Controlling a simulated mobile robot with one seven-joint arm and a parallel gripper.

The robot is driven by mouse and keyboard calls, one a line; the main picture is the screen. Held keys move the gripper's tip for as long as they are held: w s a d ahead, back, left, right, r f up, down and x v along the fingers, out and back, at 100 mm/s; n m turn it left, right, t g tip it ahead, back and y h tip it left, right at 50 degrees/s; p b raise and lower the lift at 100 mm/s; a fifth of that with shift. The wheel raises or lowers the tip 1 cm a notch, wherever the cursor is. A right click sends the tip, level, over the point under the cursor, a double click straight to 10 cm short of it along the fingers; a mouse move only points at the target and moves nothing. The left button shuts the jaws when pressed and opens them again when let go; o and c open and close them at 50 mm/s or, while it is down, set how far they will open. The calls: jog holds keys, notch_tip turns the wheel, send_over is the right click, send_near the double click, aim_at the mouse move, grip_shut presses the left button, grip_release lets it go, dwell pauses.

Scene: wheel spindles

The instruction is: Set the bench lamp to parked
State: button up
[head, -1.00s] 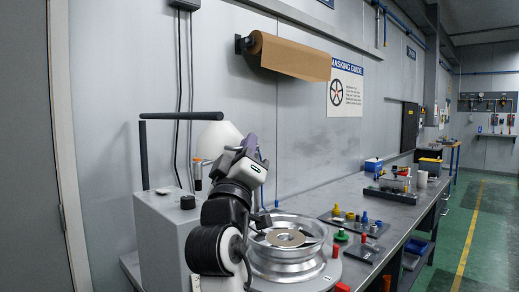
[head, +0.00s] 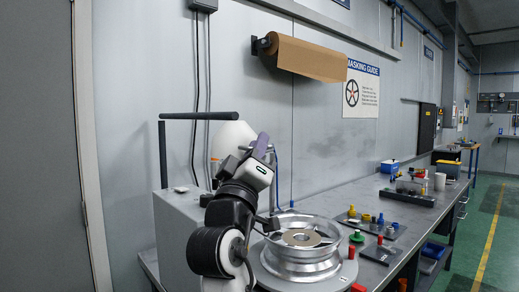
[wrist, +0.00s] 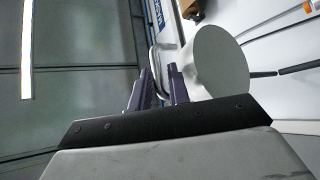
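The bench lamp has a black post with a long black horizontal arm (head: 198,116) and a white cone-like shade (head: 231,136), in the head view at left centre. In the wrist view the shade (wrist: 221,62) shows its pale round face, with a black rod running off to the right. My gripper (head: 264,150) is beside the shade on its right in the head view. In the wrist view its purple fingers (wrist: 161,88) stand apart, just left of the shade. A thin pale bent bar (wrist: 153,60) shows between and beyond them; contact cannot be told.
A grey cabinet (head: 180,235) stands under the lamp. A silver wheel (head: 301,255) lies on a round stand right of my arm. The bench (head: 405,212) carries coloured parts and trays. A brown paper roll (head: 308,58) hangs on the wall above.

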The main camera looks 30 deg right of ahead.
jog(key=b+v, duration=0.3)
jog(key=v, duration=1.1)
jog(key=shift+b, duration=0.4)
jog(key=shift+d, duration=0.1)
